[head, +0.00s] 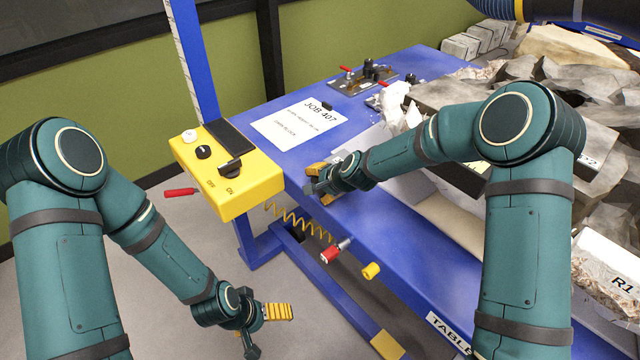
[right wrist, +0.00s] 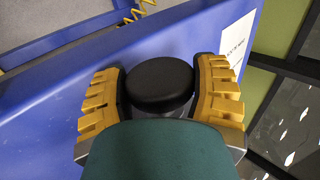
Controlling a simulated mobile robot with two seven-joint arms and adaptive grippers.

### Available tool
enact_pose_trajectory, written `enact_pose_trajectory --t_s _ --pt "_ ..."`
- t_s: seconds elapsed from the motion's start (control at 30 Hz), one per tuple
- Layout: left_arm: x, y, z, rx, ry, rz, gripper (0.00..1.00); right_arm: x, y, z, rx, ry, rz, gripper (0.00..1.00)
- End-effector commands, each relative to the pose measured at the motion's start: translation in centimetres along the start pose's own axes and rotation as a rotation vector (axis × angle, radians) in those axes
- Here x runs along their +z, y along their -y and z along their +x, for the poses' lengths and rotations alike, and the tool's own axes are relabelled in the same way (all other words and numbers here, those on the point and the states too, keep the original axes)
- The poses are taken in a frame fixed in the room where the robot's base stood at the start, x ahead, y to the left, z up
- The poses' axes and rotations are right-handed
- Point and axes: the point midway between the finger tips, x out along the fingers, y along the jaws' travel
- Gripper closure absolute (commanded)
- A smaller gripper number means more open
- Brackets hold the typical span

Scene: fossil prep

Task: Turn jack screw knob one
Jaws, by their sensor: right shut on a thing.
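The jack screw knob is a black round disc (right wrist: 160,86) in the right wrist view, between the yellow-padded fingers of my right gripper (right wrist: 160,92). The fingers press on its two sides. In the head view my right gripper (head: 319,184) is at the near-left part of the blue table (head: 262,98), and the gripper and arm hide the knob there. My left gripper (head: 272,326) is open and empty, low over the floor in front of the table, well away from the knob.
A yellow control box (head: 245,190) with knobs stands left of my right gripper. A coiled yellow cord (head: 300,222) and red (head: 331,254) and yellow (head: 371,270) fittings are at the front. Grey rocks (head: 540,90) crowd the right; a paper sheet (head: 300,122) lies behind.

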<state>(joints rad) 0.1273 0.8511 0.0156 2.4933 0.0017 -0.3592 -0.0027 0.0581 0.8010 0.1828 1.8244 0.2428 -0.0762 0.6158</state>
Motion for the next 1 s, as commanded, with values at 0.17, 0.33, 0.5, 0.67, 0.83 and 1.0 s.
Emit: enact_pose_trajectory --t_s 0.17,0.33,0.5,0.67,0.83,1.0 --pt "0.01 0.0 -0.01 0.0 0.0 0.0 0.04 -0.01 0.05 -0.01 -0.023 0.0 0.001 0.73" --pt "0.01 0.0 -0.01 0.0 0.0 0.0 0.04 0.04 0.06 0.0 -0.028 0.001 0.0 0.73" --pt "0.01 0.0 -0.01 0.0 0.0 0.0 0.04 0.06 0.06 0.0 -0.028 0.001 -0.001 0.73" --pt "0.01 0.0 -0.01 0.0 0.0 0.0 0.04 0.08 0.06 0.01 -0.027 0.002 -0.001 0.17" --pt "0.01 0.0 -0.01 0.0 0.0 0.0 0.04 0.06 0.03 0.02 -0.027 0.001 -0.001 0.04" --pt "0.01 -0.01 -0.01 0.0 0.0 0.0 0.04 0.04 0.01 -0.01 -0.027 0.001 0.0 0.04"
